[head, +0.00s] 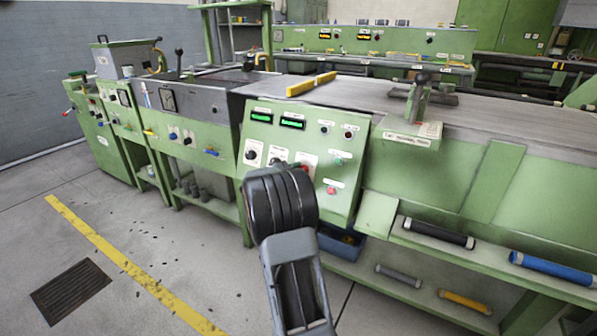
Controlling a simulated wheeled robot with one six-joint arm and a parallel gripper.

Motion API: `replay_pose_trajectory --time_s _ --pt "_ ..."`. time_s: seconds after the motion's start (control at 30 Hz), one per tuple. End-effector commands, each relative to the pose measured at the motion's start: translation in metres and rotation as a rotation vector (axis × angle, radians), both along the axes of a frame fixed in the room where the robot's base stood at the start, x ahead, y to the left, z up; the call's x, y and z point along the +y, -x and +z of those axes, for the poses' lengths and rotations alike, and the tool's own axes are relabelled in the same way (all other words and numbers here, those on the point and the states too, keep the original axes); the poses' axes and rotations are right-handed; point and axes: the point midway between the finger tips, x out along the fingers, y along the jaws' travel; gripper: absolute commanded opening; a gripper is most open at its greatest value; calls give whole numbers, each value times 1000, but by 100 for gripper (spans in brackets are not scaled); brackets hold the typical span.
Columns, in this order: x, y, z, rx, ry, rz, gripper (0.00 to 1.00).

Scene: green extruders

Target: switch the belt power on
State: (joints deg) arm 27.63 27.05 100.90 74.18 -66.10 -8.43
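A green sloped control panel (313,142) stands in front of the belt table, just beyond my arm. It has two lit green displays (276,119), with two small dark knobs (337,131) to their right. Below are a black rotary knob on a white plate (251,155), a second knob partly behind my arm, and a red control on a white plate (306,166). A green button (338,160) sits above a red button (331,189) at the right. The labels are too small to read, so I cannot tell the power switch or its state. My gripper is hidden behind my arm.
A grey belt (370,94) runs right from the panel, with a yellow bar (311,84) and a green clamp post (418,98) on it. Rollers (437,233) lie on the lower shelves. A blue bin (340,243) sits under the panel.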

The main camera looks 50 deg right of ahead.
Motion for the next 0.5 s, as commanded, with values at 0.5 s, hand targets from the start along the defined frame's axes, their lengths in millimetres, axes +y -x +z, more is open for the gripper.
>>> replay_pose_trajectory --time_s 0.5 --pt "0 -1 1 -102 -24 -39 11"
